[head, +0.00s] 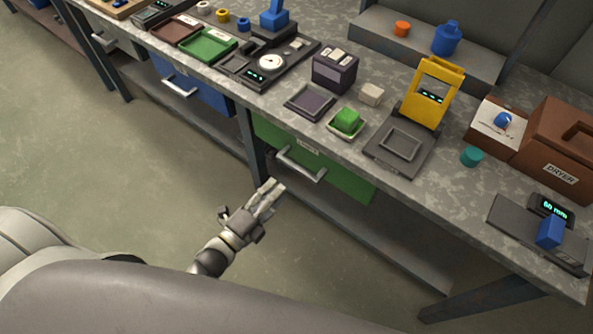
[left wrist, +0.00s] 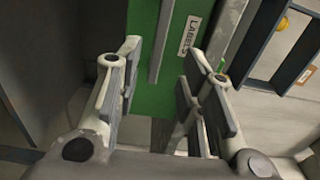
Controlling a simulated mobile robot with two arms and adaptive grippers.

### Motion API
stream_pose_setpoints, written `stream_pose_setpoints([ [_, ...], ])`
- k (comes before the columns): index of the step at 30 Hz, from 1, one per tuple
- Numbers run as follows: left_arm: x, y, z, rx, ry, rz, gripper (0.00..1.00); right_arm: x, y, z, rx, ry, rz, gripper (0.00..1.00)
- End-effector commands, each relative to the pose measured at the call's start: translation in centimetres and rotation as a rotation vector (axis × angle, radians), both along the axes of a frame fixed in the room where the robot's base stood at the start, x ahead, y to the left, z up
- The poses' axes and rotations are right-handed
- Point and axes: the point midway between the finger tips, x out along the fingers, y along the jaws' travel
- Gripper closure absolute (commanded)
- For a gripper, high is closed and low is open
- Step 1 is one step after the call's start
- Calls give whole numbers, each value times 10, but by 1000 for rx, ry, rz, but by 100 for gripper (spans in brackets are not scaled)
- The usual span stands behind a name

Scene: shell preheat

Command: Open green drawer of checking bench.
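The green drawer (head: 346,183) is set under the checking bench (head: 309,123) and looks shut. Its grey bar handle (head: 301,170) runs across the front. My left gripper (head: 274,192) is in front of the drawer, just to the lower left of the handle and apart from it. In the left wrist view, my left gripper (left wrist: 161,62) is open and empty. The green front (left wrist: 178,98) shows beyond its fingers, with the handle bar (left wrist: 161,38) between and beyond the fingertips. A label reading LABELS (left wrist: 189,36) is on the front. My right gripper is not in view.
A blue drawer (head: 205,92) with a handle is under the bench to the left. A bench leg (head: 252,145) stands beside the green drawer. A lower shelf (head: 385,240) lies beneath it. The bench top carries trays, a scale and a yellow device (head: 433,92). The floor in front is clear.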

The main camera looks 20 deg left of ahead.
Motion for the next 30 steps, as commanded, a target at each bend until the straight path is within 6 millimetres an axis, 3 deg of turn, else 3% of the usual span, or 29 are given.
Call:
stream_pose_setpoints([
  [15, 83, -30, -1, -5, 3, 2, 64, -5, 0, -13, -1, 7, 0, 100],
  [21, 95, -35, -1, -6, 4, 2, 64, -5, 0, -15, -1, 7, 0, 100],
  [29, 96, -35, 0, -6, 5, 2, 64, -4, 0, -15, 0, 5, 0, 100],
  [30, 96, -35, 0, -6, 5, 2, 68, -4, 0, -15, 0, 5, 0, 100],
])
